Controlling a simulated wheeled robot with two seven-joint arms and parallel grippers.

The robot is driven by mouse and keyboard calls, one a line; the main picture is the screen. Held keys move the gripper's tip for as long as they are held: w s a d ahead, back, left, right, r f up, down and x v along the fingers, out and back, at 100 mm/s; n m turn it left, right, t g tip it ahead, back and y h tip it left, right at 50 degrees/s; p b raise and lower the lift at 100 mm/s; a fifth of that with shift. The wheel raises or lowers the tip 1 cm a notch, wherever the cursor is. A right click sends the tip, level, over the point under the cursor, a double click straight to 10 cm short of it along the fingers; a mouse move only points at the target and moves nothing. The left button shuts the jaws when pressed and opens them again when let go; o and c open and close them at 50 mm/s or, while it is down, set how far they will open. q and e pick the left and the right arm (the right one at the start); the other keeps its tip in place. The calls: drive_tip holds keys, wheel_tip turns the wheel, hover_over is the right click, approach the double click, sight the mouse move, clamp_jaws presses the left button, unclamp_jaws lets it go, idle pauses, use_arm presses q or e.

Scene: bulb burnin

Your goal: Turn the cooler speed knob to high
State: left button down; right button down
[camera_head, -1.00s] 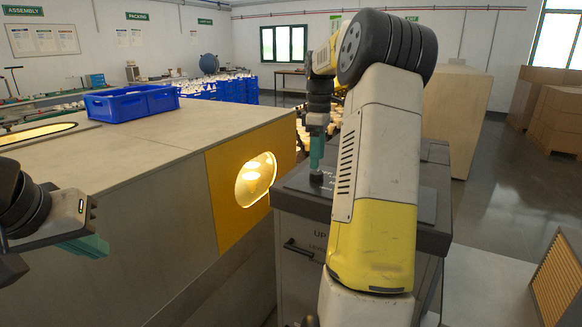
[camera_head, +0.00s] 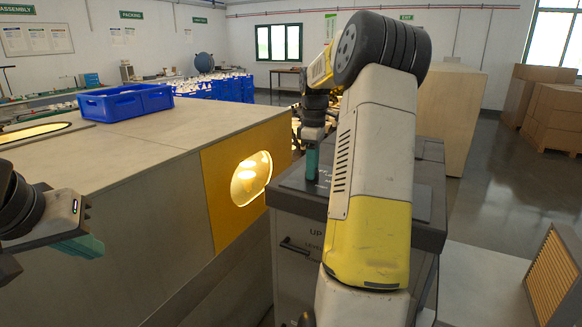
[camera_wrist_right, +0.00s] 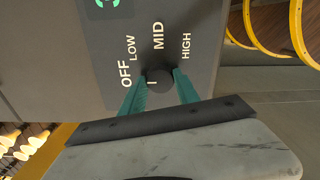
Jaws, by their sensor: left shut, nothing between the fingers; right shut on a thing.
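The cooler speed knob (camera_wrist_right: 159,80) is a dark round knob on a grey panel (camera_wrist_right: 205,20) in the right wrist view. The panel is lettered OFF, LOW, MID and HIGH around it. My right gripper (camera_wrist_right: 160,88) is shut on the knob, one teal finger on each side. In the head view the right gripper (camera_head: 312,162) points down onto the dark top of the grey cabinet (camera_head: 300,262), hiding the knob. My left gripper (camera_head: 88,246) is shut and empty at the left.
A large grey housing (camera_head: 120,165) with a yellow panel and lit round window (camera_head: 251,180) stands left of the cabinet. A blue crate (camera_head: 125,103) sits on it. Yellow hoops (camera_wrist_right: 245,25) show beside the panel. A slatted box (camera_head: 558,275) is at the lower right.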

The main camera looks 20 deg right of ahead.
drive_tip(key=shift+m, duration=0.5)
drive_tip(key=m, duration=0.5)
drive_tip(key=shift+m, duration=0.3)
drive_tip(key=m, duration=0.3)
drive_tip(key=shift+m, duration=0.4)
drive_tip(key=m, duration=0.3)
drive_tip(key=shift+m, duration=0.3)
drive_tip(key=m, duration=1.2)
drive_tip(key=shift+m, duration=0.4)
drive_tip(key=c, duration=0.9)
unclamp_jaws()
